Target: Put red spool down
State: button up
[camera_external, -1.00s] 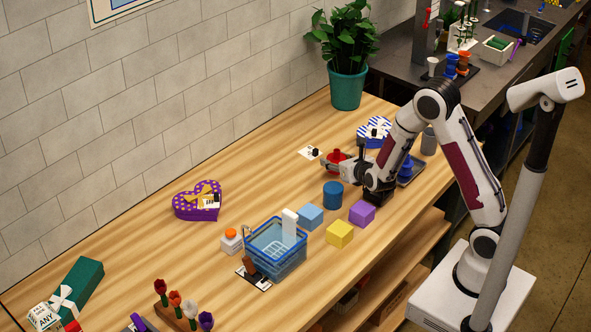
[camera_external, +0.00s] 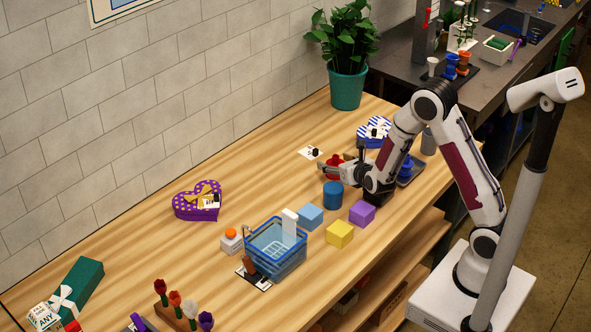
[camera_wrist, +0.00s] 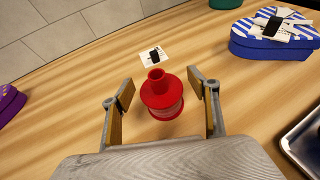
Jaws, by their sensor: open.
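The red spool (camera_wrist: 161,97) stands upright on the wooden table between the spread fingers of my gripper (camera_wrist: 162,100) in the wrist view. A gap shows on each side of it, so the fingers do not touch it. In the external view, the red spool (camera_external: 334,166) is partly hidden by my gripper (camera_external: 335,172), which is low over the table at the back right. My gripper is open.
A white card (camera_external: 311,152) lies behind the spool. A blue striped heart box (camera_external: 375,131) and a dark tray (camera_external: 411,172) are to the right. A blue cylinder (camera_external: 333,195) and blue (camera_external: 310,217), yellow (camera_external: 340,234) and purple (camera_external: 362,213) blocks stand in front.

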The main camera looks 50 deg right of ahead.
jog(key=shift+r, duration=0.15)
jog(key=shift+r, duration=0.5)
jog(key=shift+v, duration=3.7)
